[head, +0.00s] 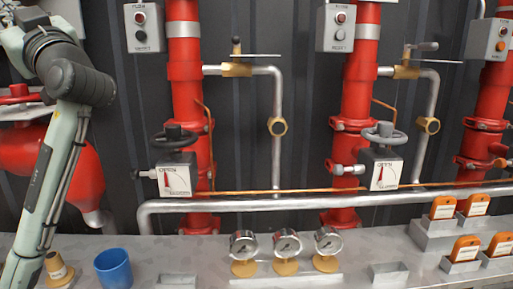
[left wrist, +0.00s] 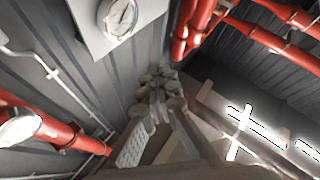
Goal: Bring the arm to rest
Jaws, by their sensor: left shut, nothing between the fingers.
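My left arm rises along the left edge of the head view, and its gripper is outside that picture. In the left wrist view my left gripper (left wrist: 158,76) is shut and empty. Its fingers point upward into open space in front of the dark ribbed wall, apart from the pipes. My right gripper shows in neither view.
Red pipes with valve wheels (head: 174,138) and control boxes (head: 145,28) line the wall. Three gauges (head: 286,243), a blue cup (head: 114,269), a brown-and-cream object (head: 57,268) and orange tags (head: 443,207) stand on the grey bench (head: 205,258). A round dial (left wrist: 120,18) shows near the wrist camera.

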